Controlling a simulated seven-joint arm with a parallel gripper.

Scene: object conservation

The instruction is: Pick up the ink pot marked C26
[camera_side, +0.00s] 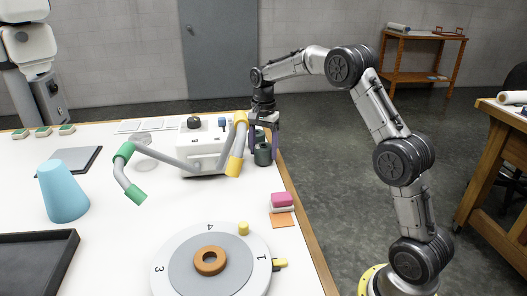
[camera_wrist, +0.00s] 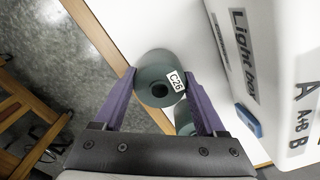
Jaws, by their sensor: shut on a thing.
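The ink pot marked C26 (camera_wrist: 152,65) is dark green and round, with a dark hole in its top and a white label. In the side view the pot (camera_side: 263,156) is at the table's right edge, beside the light box. My gripper (camera_wrist: 160,78) has its purple fingers on either side of this pot and is shut on it. In the side view my gripper (camera_side: 263,147) points down. A second green pot (camera_wrist: 184,121) is close beside it, partly hidden by my gripper. I cannot tell whether the held pot touches the table.
The white light box (camera_side: 202,148) stands close to the left. A lamp-like arm with yellow (camera_side: 235,166) and green ends reaches in front of it. The floor lies beyond the table edge.

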